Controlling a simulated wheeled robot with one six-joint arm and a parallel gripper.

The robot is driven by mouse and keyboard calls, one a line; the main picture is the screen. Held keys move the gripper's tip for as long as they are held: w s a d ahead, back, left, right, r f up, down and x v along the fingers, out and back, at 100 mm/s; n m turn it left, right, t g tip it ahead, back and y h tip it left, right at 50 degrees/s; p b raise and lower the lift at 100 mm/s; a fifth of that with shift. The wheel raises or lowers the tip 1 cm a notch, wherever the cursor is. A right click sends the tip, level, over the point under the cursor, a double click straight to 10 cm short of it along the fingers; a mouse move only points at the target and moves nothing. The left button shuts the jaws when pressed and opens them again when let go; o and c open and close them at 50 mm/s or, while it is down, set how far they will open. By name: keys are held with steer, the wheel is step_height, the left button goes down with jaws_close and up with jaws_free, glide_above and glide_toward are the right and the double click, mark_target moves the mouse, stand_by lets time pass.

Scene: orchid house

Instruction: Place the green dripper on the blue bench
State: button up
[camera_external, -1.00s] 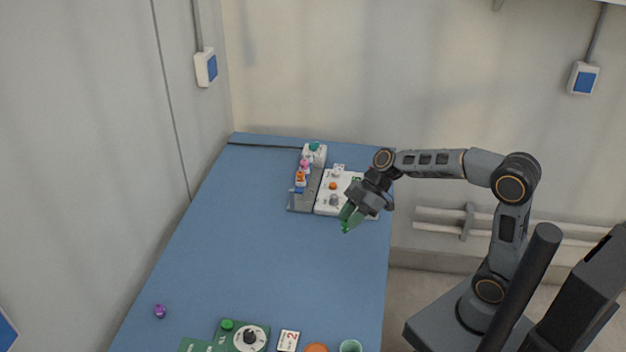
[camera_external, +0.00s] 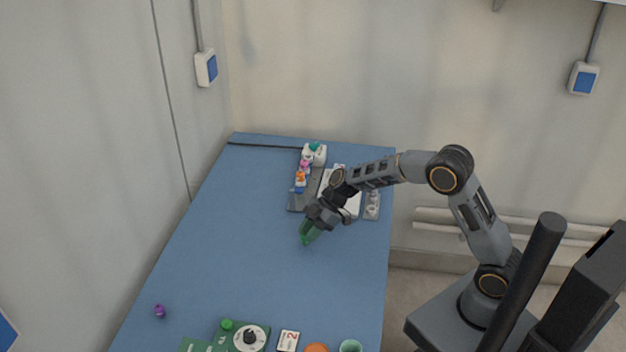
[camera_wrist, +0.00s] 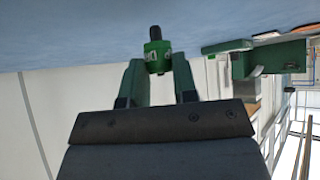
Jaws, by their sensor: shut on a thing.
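The green dripper (camera_wrist: 157,56) has a green body and a dark tip. In the wrist view it sits between the two green fingers of my gripper (camera_wrist: 158,78), which is shut on it. In the external view my gripper (camera_external: 308,236) is over the middle of the blue bench (camera_external: 230,255), its green end low near the surface. I cannot tell whether the dripper touches the bench. The dripper itself is mostly hidden by the fingers in the external view.
A grey rack (camera_external: 298,203) with small coloured pieces and a white tray (camera_external: 352,205) stand behind my gripper. A green dial board (camera_external: 228,339), a number card (camera_external: 288,340) and a green cup (camera_external: 350,346) lie at the front. A purple piece (camera_external: 160,311) is front left. The bench's middle is clear.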

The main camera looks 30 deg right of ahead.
steer(key=shift+f, duration=0.75)
steer(key=shift+f, duration=0.15)
steer(key=o, duration=1)
steer(key=shift+c, duration=0.2)
steer(key=shift+r, duration=0.25)
steer(key=v, duration=1.1)
steer(key=s+d+m+t+h, duration=0.3)
steer(key=s+d+m+h, duration=0.6)
steer(key=s+d+m, duration=0.9)
steer(key=s+d, duration=0.3)
steer(key=shift+s+r+b, duration=0.15)
steer(key=shift+r+b, duration=0.15)
steer(key=shift+b, duration=0.1)
